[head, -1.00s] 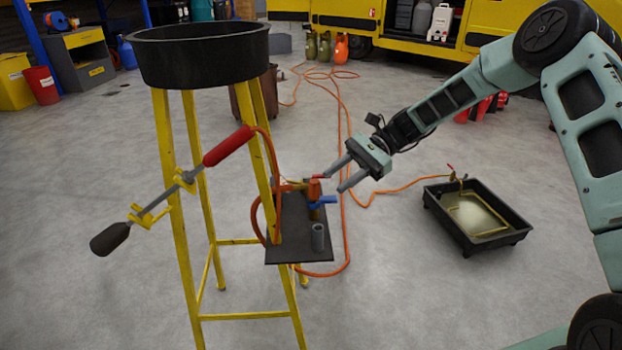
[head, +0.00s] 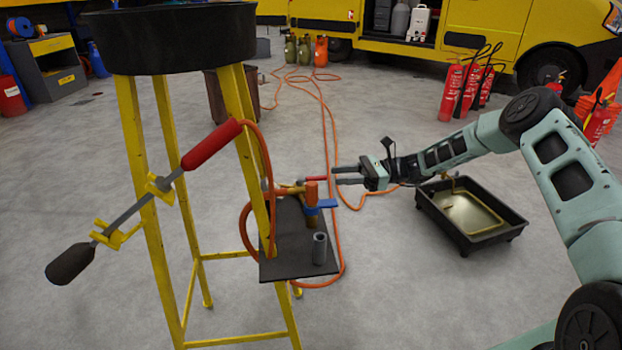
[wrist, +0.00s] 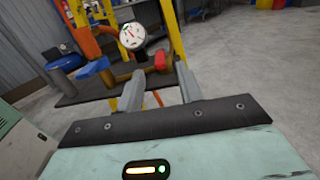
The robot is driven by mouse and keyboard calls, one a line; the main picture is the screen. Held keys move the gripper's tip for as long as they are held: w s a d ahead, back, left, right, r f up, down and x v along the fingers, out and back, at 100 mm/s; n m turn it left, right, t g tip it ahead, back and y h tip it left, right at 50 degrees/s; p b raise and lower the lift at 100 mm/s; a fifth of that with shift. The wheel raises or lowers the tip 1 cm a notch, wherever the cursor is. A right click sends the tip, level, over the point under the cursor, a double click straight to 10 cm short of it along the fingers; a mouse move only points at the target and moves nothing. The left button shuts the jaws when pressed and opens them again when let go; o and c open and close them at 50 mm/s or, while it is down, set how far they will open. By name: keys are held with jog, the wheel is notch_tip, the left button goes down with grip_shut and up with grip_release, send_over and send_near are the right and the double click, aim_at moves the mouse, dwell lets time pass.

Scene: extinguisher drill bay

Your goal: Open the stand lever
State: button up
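On the yellow stand's small black shelf (head: 285,262) is a valve group with an orange regulator (head: 312,192), a blue lever (head: 327,203) and a short red lever (head: 318,178). Which one is the stand lever I cannot tell. My gripper (head: 334,175) is open, level, just right of the red lever's end. In the wrist view the red lever (wrist: 160,60) lies ahead between the two fingertips (wrist: 160,72), and touch cannot be told. The blue lever (wrist: 92,67) is left of the fingers. A round white gauge (wrist: 131,36) shows behind.
The yellow stand (head: 150,200) carries a black pan (head: 170,40) and a red-gripped rod (head: 212,145). A grey tube (head: 319,248) stands on the shelf. An orange hose (head: 335,225) runs across the floor. A black tray (head: 470,235) lies right, below my arm.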

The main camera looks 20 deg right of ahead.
aim_at(311, 177)
jog(key=a, duration=0.6)
jog(key=w+a, duration=0.1)
jog(key=a, duration=0.1)
jog(key=shift+a, duration=0.4)
grip_shut()
